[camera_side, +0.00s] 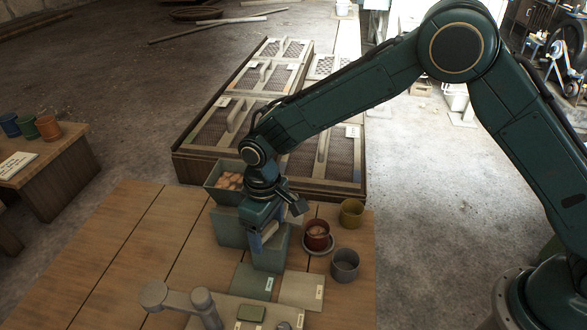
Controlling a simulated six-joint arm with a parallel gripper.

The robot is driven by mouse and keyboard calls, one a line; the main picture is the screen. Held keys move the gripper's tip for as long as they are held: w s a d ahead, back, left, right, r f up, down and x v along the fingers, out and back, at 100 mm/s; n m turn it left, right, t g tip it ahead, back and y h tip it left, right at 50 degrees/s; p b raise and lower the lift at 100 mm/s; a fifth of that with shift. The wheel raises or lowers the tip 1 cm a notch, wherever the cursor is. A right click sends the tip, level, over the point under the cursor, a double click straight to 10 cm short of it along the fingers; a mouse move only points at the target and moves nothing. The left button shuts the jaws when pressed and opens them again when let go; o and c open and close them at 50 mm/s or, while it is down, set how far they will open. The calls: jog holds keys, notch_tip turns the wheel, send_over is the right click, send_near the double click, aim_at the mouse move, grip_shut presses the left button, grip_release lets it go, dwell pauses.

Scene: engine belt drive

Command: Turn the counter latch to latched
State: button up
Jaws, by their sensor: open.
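My gripper (264,238) is open and points down over a grey-green box (270,258) on the wooden counter (115,255). I cannot tell whether its fingertips touch the box. I cannot identify the counter latch with certainty, nor read its state. A grey fitting with rounded knobs (178,298) stands at the counter's front, lower left of the gripper, on a pale plate. It is cut off by the bottom edge of the view.
A red cup (317,235) on a saucer, an olive cup (351,213) and a grey cup (345,265) stand right of the gripper. A bin of brownish pieces (229,182) stands behind it. Labelled mats (302,290) lie in front. The counter's left side is clear.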

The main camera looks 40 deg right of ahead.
jog(key=shift+w+d+r, duration=0.1)
jog(key=shift+w+r, duration=0.15)
jog(key=shift+r, duration=0.3)
jog(key=shift+w+d+r, duration=0.1)
jog(key=shift+w+r, duration=0.1)
jog(key=shift+r, duration=0.3)
jog(key=shift+s+a+r, duration=0.1)
jog(key=shift+s+r, duration=0.15)
jog(key=shift+r, duration=2.45)
notch_tip(320, 180, up, 8)
jog(key=shift+r, duration=0.15)
jog(key=shift+r, duration=0.1)
notch_tip(320, 180, up, 14)
send_over(268, 230)
jog(key=shift+a+f, duration=0.1)
jog(key=shift+f, duration=0.1)
dwell(0.3)
